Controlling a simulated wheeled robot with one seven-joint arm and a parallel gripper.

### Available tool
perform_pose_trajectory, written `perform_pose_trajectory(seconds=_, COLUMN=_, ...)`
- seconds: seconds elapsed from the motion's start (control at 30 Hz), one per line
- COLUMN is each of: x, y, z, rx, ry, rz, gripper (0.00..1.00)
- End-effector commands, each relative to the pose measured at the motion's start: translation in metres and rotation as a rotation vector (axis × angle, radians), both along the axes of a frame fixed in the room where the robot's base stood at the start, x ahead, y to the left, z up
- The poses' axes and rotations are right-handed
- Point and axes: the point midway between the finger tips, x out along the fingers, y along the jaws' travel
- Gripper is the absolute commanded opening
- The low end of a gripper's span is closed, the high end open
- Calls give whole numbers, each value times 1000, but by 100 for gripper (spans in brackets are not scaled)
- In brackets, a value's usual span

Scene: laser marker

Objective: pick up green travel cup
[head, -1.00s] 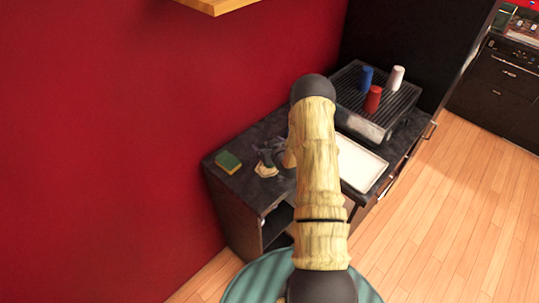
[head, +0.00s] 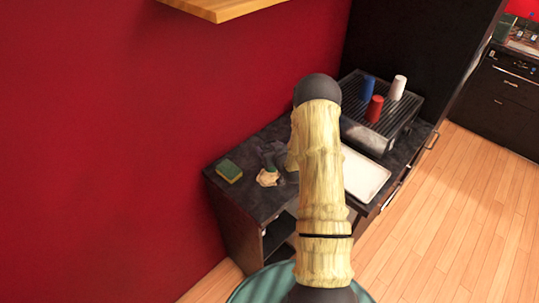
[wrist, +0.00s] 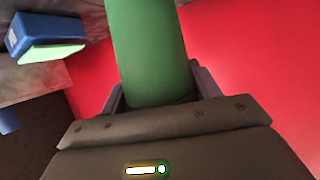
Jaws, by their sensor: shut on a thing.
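The green travel cup (wrist: 150,50) fills the upper middle of the wrist view. It is a plain green cylinder, and its top runs out of the picture. My gripper (wrist: 158,92) is shut on it, with one finger on each side of its near end. In the head view my gripper (head: 273,156) is a small dark shape over the left part of the dark counter, partly hidden by my arm. The cup is hard to make out there.
On the counter (head: 243,196) lie a green and yellow sponge (head: 229,170), a crumpled cloth (head: 267,178) and a white tray (head: 364,174). Blue (head: 368,86), red (head: 374,108) and white (head: 398,87) cups stand on a ribbed machine (head: 352,130). A wooden shelf (head: 225,8) hangs above.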

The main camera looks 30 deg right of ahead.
Motion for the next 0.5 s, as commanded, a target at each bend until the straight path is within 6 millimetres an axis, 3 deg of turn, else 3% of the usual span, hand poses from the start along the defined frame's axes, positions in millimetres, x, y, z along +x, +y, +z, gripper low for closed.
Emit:
perform_pose_trajectory(seconds=0.3, x=1, y=0, z=49, rx=-2, ry=-6, rz=0, gripper=53)
perform_pose_trajectory(seconds=0.5, x=0, y=0, z=66, rx=0, ry=-1, rz=-1, gripper=53)
